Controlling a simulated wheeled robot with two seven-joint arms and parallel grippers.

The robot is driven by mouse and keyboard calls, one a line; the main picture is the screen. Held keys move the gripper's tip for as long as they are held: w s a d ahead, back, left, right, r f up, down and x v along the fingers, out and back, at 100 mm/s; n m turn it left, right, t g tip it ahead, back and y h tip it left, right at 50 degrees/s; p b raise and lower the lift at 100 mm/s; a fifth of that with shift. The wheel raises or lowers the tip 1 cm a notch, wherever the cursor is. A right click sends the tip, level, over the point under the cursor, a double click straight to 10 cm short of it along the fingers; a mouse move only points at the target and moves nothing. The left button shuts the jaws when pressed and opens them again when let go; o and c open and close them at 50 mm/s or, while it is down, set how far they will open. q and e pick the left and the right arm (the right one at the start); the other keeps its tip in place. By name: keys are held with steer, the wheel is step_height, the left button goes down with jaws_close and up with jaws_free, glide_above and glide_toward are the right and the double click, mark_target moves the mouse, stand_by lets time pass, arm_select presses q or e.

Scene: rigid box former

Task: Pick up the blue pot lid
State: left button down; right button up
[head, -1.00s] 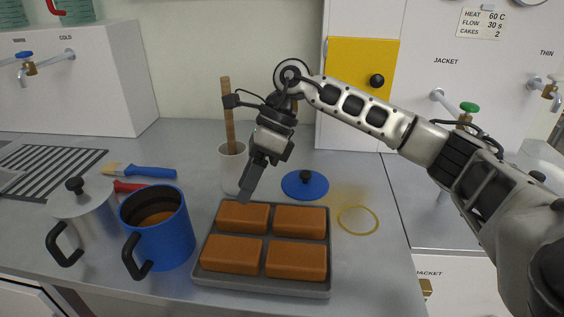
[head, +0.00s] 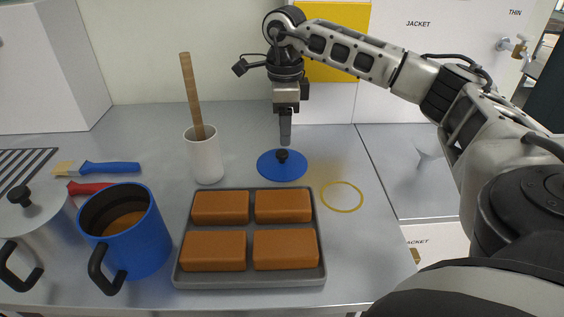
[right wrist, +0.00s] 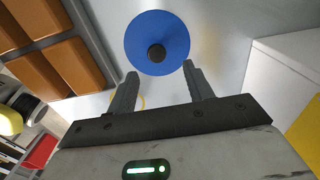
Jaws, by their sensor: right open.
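The blue pot lid (head: 270,169) lies flat on the grey counter behind the tray, with a black knob (head: 283,155) on top. It also shows in the right wrist view (right wrist: 140,42), just beyond my fingertips. My right gripper (head: 285,140) points down above the lid, its fingertips close over the knob. In the right wrist view the two fingers (right wrist: 160,80) are spread apart with nothing between them, and the knob lies ahead of the gap. I cannot tell the exact height of the fingertips above the knob. My left gripper is not in view.
A grey tray (head: 250,282) with several brown blocks stands in front of the lid. A white cup (head: 205,158) with a wooden stick is left of it. A blue pot (head: 150,240) stands front left. A yellow ring (head: 342,210) marks clear counter on the right.

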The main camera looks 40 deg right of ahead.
mark_target(282, 152)
steer(key=shift+a+f, duration=0.2)
steer(key=shift+f, duration=1.15)
steer(key=shift+a+f, duration=0.15)
steer(key=shift+f, duration=1.2)
steer(key=c, duration=1.1)
